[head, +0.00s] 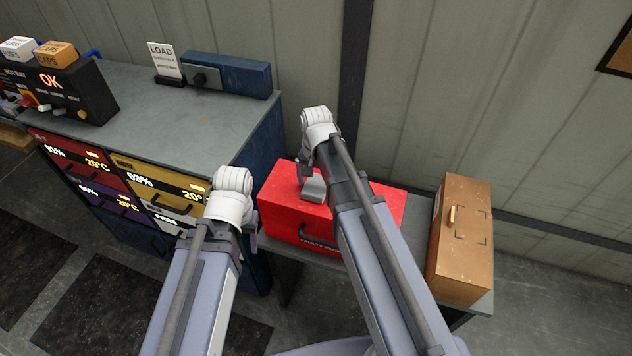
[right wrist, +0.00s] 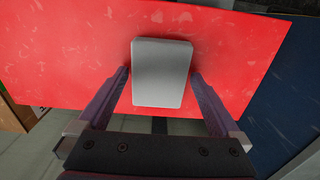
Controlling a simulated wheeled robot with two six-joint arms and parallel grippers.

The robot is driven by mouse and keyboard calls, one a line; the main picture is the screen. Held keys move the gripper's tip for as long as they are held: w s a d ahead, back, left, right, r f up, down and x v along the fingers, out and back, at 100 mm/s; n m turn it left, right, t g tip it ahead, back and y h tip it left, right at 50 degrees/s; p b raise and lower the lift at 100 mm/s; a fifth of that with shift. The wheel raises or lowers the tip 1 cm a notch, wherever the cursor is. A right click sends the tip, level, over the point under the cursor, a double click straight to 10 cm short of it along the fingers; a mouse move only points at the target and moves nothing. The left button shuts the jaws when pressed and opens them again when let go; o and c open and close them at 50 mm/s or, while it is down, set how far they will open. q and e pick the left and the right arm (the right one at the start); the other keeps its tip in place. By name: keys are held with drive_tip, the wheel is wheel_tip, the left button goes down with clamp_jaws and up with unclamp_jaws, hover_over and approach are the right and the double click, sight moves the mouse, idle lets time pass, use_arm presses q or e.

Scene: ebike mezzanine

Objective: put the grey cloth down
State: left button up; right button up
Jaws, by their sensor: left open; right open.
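The grey cloth (head: 314,188) is a small folded block lying on top of the red box (head: 279,205). In the right wrist view the cloth (right wrist: 162,72) lies flat on the red surface (right wrist: 75,65), between my right fingers. My right gripper (right wrist: 160,90) is open, with a gap on each side of the cloth. In the head view the right gripper (head: 303,175) is over the box top, partly hidden by its own arm. My left gripper (head: 250,238) is open and empty, in front of the blue cabinet and left of the red box; its fingers are mostly hidden.
A brown box (head: 461,238) stands right of the red box on the low grey bench (head: 414,232). The cabinet with the grey top (head: 165,115) stands to the left, carrying a LOAD sign (head: 164,60), a blue unit (head: 232,75) and a black panel (head: 75,95). A wall is behind.

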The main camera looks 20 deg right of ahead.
sight(316, 184)
wheel_tip(316, 184, up, 12)
drive_tip(key=p, duration=1.2)
drive_tip(key=s+a+n+h, duration=0.1)
drive_tip(key=s+a+n, duration=0.9)
drive_tip(key=s, duration=0.4)
drive_tip(key=shift+a, duration=0.2)
drive_tip(key=shift+s, duration=0.1)
wheel_tip(316, 184, down, 10)
drive_tip(key=b, duration=1)
drive_tip(key=shift+n, duration=0.3)
